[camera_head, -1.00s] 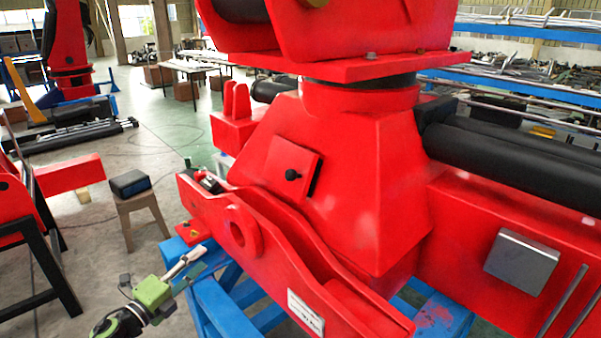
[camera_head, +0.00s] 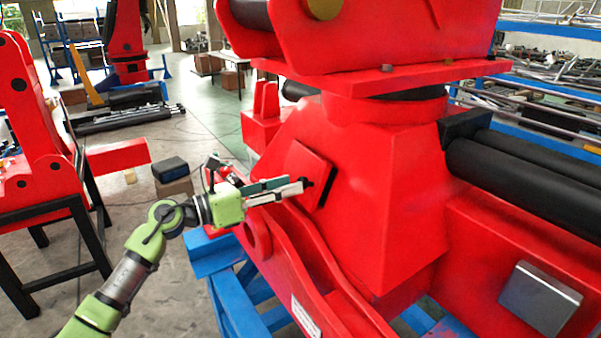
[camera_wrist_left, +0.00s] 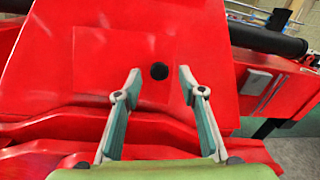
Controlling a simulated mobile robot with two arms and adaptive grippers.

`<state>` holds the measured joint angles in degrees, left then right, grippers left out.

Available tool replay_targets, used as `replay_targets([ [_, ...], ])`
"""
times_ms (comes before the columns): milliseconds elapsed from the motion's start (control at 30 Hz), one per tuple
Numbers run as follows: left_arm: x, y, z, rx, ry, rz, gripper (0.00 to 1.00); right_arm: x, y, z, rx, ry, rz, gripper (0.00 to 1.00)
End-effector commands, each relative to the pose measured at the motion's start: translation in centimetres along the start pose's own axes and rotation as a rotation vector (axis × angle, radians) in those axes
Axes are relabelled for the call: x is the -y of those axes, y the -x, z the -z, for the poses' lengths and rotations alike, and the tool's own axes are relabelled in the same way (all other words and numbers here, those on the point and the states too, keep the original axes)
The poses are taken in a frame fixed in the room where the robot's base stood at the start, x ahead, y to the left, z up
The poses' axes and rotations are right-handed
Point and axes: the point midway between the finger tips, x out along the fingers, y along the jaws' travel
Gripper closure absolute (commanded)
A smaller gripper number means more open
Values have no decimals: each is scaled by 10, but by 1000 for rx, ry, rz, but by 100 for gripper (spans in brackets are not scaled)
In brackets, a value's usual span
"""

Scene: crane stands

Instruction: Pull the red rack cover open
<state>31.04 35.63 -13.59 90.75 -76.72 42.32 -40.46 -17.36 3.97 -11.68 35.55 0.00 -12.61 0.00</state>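The red rack cover (camera_head: 308,172) is a square red plate on the sloping face of the red crane base, with a dark gap along its right edge. Its black round knob (camera_wrist_left: 159,71) shows between my left fingertips in the left wrist view. My left gripper (camera_head: 304,184) reaches in from the left, with its fingertips at the knob. In the wrist view the left gripper (camera_wrist_left: 159,82) is open, one finger on each side of the knob and apart from it. My right gripper is in neither view.
A curved red arm (camera_head: 300,262) of the crane base lies below the gripper, above a blue stand (camera_head: 215,255). A grey box (camera_head: 540,296) is fixed at the right. A small stool with a dark box (camera_head: 170,170) stands on the floor at left.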

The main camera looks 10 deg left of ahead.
Motion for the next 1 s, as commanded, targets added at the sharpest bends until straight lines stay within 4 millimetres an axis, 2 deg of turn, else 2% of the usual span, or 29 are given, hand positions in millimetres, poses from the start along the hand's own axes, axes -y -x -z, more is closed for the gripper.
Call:
replay_targets([
  [33, 1, -10, -4, 2, 3, 1, 63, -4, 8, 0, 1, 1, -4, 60],
  [100, 1, -21, -4, 2, 3, 1, 63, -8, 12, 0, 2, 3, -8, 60],
  [233, 0, -35, -2, 1, 3, -1, 63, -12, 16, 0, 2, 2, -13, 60],
  [400, 0, -42, 0, 1, 1, -1, 63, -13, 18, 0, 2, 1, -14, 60],
  [633, -1, -43, 0, 0, 1, -1, 63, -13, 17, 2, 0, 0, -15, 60],
  [667, -1, -43, 0, 0, 1, -1, 68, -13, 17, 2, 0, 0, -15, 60],
  [700, -1, -43, 0, 0, 1, -1, 78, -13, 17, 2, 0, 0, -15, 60],
  [800, -1, -43, 1, 0, 1, -1, 100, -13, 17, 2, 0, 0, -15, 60],
  [1000, -1, -42, 1, 0, 2, 0, 100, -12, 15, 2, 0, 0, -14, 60],
])
